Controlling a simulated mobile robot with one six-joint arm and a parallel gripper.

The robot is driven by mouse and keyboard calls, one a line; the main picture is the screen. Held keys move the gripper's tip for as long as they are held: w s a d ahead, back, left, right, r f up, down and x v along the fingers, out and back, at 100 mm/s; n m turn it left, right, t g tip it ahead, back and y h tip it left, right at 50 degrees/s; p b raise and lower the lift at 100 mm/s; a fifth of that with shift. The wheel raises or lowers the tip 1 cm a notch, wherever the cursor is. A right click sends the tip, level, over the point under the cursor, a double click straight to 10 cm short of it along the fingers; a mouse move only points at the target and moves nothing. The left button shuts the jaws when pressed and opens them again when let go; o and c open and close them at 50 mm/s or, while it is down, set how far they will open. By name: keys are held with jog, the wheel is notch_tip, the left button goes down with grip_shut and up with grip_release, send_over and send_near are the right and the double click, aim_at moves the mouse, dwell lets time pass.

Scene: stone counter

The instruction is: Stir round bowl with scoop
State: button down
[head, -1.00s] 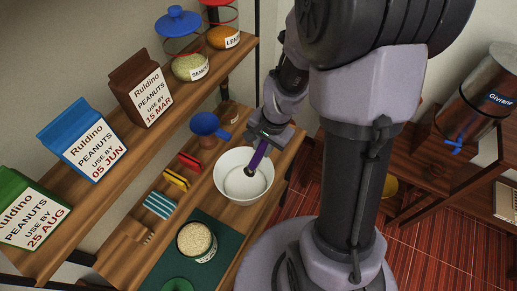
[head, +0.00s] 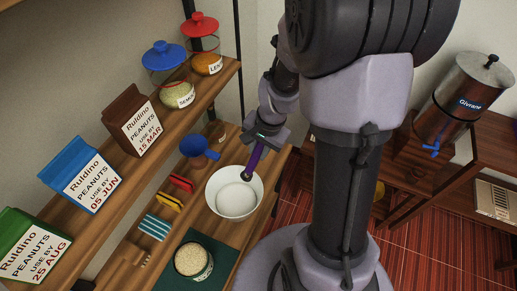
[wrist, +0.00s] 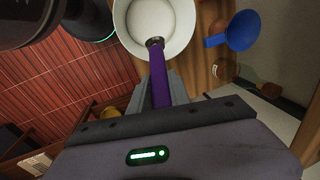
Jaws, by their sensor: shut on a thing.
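A white round bowl (head: 232,204) stands on the wooden lower shelf, with a pale surface inside. My gripper (head: 262,140) is above its far right side, shut on the purple handle of the scoop (head: 251,161). The scoop slants down and its dark end is at the bowl's right inner side. In the wrist view the purple scoop (wrist: 160,80) runs from between my fingers (wrist: 162,98) to the near rim of the bowl (wrist: 187,38). I cannot tell whether its tip touches the contents.
A blue funnel (head: 199,147), red and yellow items (head: 175,190) and a striped blue item (head: 155,227) lie left of the bowl. A tub of grains (head: 193,260) stands on a green mat (head: 214,250) in front. Cartons and jars fill the upper shelf.

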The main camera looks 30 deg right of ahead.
jog(key=p+v, duration=0.3)
jog(key=w+p+v, duration=0.1)
jog(key=v, duration=0.1)
jog(key=shift+a+r, duration=0.2)
jog(key=shift+f, duration=0.15)
